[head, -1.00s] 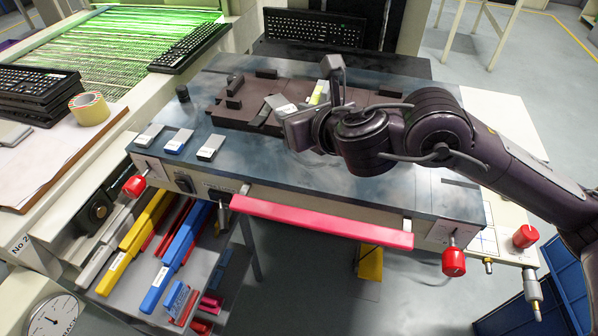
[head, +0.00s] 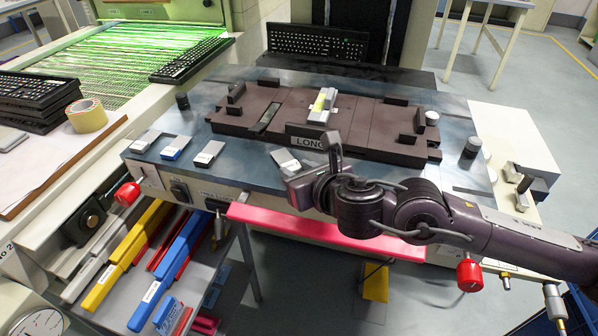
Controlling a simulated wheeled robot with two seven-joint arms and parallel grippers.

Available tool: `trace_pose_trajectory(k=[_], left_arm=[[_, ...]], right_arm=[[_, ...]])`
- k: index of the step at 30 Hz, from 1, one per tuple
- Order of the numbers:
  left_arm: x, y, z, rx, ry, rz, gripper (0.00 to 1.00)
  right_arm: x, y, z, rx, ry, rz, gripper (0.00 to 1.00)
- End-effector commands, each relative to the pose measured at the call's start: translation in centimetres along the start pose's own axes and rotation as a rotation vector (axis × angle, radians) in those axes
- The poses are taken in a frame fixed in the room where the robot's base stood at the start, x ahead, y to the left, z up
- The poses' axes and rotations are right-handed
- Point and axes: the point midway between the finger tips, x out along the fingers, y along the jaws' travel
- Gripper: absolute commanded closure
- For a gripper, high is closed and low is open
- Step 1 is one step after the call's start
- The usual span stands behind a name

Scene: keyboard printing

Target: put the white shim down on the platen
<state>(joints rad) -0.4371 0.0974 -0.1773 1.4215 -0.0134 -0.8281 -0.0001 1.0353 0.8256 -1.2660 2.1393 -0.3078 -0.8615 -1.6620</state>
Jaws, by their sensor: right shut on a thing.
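The white shim (head: 284,160) shows at the far-left side of my right gripper (head: 313,172), which is shut on it. The gripper is over the front part of the dark blue machine top, in front of the platen. The gripper body hides part of the shim, and I cannot tell its height above the surface. The platen (head: 378,128) is a dark brown plate with raised blocks and a "LONG" label on its front. A white and yellow piece (head: 321,108) sits near its middle. My left gripper is not in view.
A white-ended shim (head: 146,141), a blue one (head: 175,147) and a black one (head: 208,154) lie in a row at the front left. Keyboards stand behind and left. A pink-red bar (head: 262,218) runs along the front edge, with red knobs (head: 470,275) near it.

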Motion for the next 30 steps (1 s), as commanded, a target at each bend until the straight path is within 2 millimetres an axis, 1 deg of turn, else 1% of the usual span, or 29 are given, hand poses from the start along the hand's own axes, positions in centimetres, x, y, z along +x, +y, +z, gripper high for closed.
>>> trace_pose_trajectory(k=[12,13,17,28,29,30], left_arm=[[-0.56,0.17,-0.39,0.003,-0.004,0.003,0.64],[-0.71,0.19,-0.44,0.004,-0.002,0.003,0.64],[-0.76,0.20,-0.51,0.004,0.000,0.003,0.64],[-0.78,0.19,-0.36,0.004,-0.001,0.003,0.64],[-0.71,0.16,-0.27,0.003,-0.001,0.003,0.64],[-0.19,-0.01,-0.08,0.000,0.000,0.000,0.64]], right_arm=[[0.09,0.02,-0.22,0.000,0.000,0.000,1.00],[0.07,0.02,-0.18,0.000,0.000,0.000,0.64],[0.06,0.02,-0.16,0.000,0.000,0.001,0.47],[0.00,0.02,0.00,0.000,0.000,0.001,0.46],[-0.04,0.02,0.08,0.000,0.000,0.001,0.46],[-0.09,0.02,0.21,0.000,0.000,0.000,0.46]])
